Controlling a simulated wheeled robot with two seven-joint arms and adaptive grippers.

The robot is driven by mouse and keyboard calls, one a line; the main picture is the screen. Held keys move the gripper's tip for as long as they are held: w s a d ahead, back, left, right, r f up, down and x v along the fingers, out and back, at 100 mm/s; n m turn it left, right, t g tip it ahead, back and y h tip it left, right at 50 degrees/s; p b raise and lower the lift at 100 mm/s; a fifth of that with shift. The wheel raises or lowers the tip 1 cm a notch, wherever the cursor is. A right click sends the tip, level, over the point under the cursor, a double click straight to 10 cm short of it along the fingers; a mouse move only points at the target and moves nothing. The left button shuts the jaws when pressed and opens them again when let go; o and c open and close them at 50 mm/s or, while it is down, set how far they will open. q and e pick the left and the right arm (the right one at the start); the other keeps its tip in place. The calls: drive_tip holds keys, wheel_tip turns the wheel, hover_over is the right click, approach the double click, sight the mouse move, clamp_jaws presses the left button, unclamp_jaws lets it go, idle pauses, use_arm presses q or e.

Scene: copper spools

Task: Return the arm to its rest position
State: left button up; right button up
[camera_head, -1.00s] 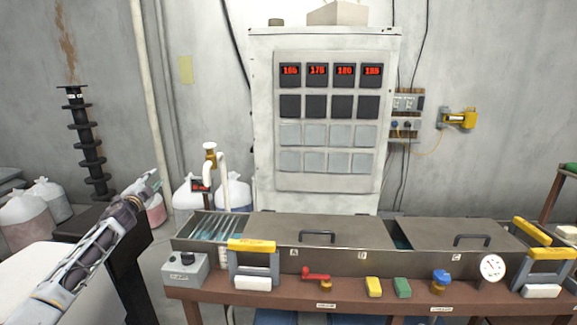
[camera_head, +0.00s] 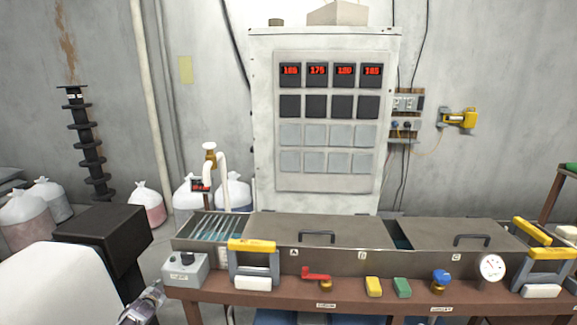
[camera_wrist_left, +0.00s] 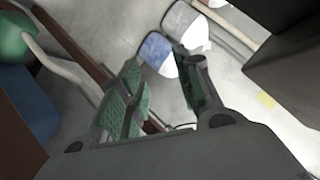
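My right gripper is in neither view.
A brown bench (camera_head: 350,304) carries a metal trough (camera_head: 345,262) with lids, a red valve handle (camera_head: 316,274) and a gauge (camera_head: 491,268). A control cabinet (camera_head: 263,120) stands behind. White bags (camera_wrist_left: 158,52) lie on the floor in the wrist view.

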use_arm(q)
drive_tip(key=s+d+f+n+g+h, duration=0.1)
drive_tip(key=s+d+f+g, duration=0.35)
drive_tip(key=s+f, duration=1)
drive_tip(key=s+d+f+n+g+h, duration=0.1)
drive_tip(key=s+d+f, duration=0.6)
drive_tip(key=s+f, duration=0.75)
drive_tip(key=s+d+f+g, duration=0.1)
drive_tip(key=s+d+f, duration=0.3)
drive_tip(key=s, duration=0.9)
drive_tip(key=s+d+f+g, duration=0.2)
drive_tip(key=s+d+f, duration=0.2)
drive_tip(key=s, duration=0.9)
drive_tip(key=s+d+f+g+h, duration=0.1)
drive_tip(key=s+d+f, duration=0.3)
drive_tip(key=s, duration=0.9)
drive_tip(key=shift+d+f+g, duration=0.3)
drive_tip(key=shift+f+g, duration=0.05)
drive_tip(key=shift+g, duration=0.1)
